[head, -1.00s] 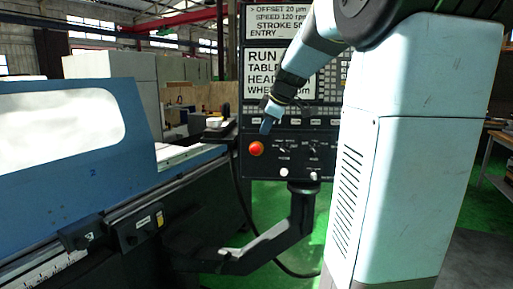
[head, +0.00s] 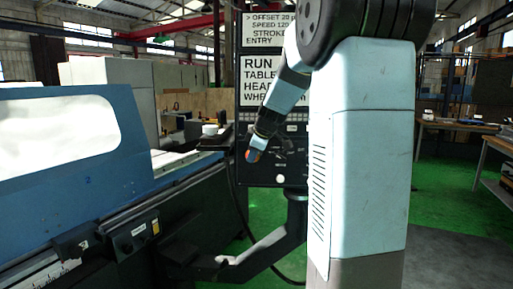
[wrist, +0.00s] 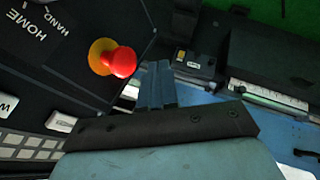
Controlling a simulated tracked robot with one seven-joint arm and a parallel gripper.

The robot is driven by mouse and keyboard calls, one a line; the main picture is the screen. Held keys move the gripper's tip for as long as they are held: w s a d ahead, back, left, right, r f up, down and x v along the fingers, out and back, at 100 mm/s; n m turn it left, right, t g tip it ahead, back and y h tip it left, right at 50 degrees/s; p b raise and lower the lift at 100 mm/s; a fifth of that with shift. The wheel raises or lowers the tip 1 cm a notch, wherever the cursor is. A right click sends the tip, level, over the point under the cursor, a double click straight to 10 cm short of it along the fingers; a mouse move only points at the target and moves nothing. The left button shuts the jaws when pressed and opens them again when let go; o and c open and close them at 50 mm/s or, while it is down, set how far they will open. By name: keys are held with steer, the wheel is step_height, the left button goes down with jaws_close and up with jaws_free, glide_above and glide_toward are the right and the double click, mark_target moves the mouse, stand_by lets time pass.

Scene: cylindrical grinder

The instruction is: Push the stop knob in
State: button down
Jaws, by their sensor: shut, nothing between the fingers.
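The stop knob (wrist: 121,62) is a red mushroom button on a yellow ring, on the dark control panel (wrist: 80,25). In the wrist view it stands out from the panel, just left of my fingertips. My gripper (wrist: 159,72) is shut and empty, its blue fingers side by side. In the head view the gripper (head: 254,154) is in front of the knob and hides most of it, with a bit of red-orange showing at the fingertips. I cannot tell whether the fingers touch the knob.
The panel hangs on a dark bent support arm (head: 285,240). The blue grinder cover (head: 60,135) and its bed stand to the left. Green floor (head: 245,240) shows below the panel. A wooden table (head: 455,124) is far off at right.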

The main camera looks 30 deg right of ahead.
steer(key=shift+w+d+f, duration=0.1)
steer(key=shift+w+d, duration=0.4)
steer(key=shift+w, duration=0.25)
steer(key=shift+w+d+f, duration=0.1)
steer(key=shift+w+d, duration=0.35)
steer(key=shift+w, duration=0.3)
steer(key=shift+w+d+f, duration=0.2)
steer(key=shift+w+d, duration=0.4)
steer(key=shift+w, duration=0.35)
steer(key=s+a+r, duration=0.1)
steer(key=s+r, duration=0.8)
steer(key=shift+a, duration=0.1)
